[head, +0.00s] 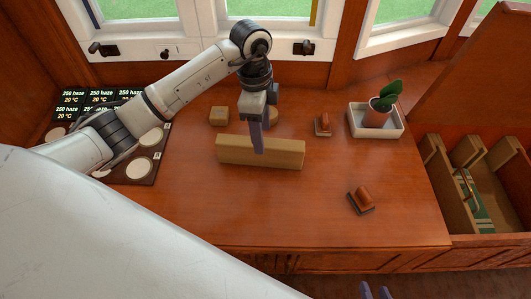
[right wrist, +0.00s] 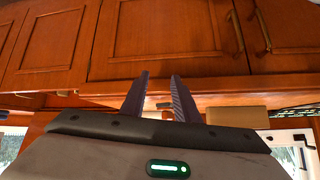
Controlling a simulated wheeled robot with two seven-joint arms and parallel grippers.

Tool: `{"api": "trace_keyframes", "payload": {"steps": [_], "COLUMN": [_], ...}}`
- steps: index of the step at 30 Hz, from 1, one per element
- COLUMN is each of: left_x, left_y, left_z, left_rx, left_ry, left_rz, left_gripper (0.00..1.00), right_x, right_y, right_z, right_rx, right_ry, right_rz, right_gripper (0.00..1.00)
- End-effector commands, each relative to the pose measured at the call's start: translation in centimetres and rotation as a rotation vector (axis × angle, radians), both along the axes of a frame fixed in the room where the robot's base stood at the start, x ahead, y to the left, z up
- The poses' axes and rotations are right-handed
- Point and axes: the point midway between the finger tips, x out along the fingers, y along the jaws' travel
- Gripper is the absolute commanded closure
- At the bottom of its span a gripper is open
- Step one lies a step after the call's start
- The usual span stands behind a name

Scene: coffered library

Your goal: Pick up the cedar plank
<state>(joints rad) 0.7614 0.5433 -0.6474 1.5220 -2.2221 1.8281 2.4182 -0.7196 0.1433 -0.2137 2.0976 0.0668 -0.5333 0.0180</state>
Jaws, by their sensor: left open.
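The cedar plank (head: 232,151) is a long, light tan block standing on its long edge on the reddish wooden worktop. My left gripper (head: 258,150) points down over the middle of the plank in the head view. My right gripper (head: 376,291) is low at the bottom edge of the head view. In the right wrist view its two fingers (right wrist: 160,77) stand apart with nothing between them, facing cabinet doors.
Small tan blocks (head: 219,116) sit behind the plank. Two stamp-like brown objects (head: 324,124) (head: 362,199) lie to the right. A potted plant stands in a white tray (head: 397,132). A dark board with white discs (head: 139,168) is at left. Right of the worktop is a divided wooden bin (head: 487,185).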

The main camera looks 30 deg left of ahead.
Motion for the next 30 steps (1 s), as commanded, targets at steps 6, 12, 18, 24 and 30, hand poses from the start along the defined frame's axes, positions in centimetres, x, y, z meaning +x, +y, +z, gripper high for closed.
{"api": "trace_keyframes", "payload": {"steps": [6, 12, 18, 24, 30], "left_x": [0.4, 0.4, 0.5, 0.6, 0.6], "left_y": [2.4, 2.2, 2.0, 1.6, 1.6], "left_z": [-1.0, -4.0, -5.5, -8.6, -9.8], "left_rx": [0.091, 0.087, 0.083, 0.083, 0.083], "left_ry": [0.004, 0.003, 0.002, 0.004, 0.001], "left_rz": [0.082, 0.079, 0.077, 0.078, 0.076], "left_gripper": [0.47, 0.47, 0.47, 0.47, 0.47], "right_x": [-0.1, -0.5, -0.2, -0.1, 0.1], "right_y": [0.1, 0.1, 0.2, 0.3, 0.4], "right_z": [-0.6, -1.1, -0.8, -1.5, -1.1], "right_rx": [0.004, 0.012, 0.02, 0.03, 0.037], "right_ry": [0.001, 0.004, -0.01, -0.015, -0.025], "right_rz": [0.0, -0.004, -0.008, -0.013, -0.017], "right_gripper": [0.72, 0.72, 0.72, 0.72, 0.72]}}
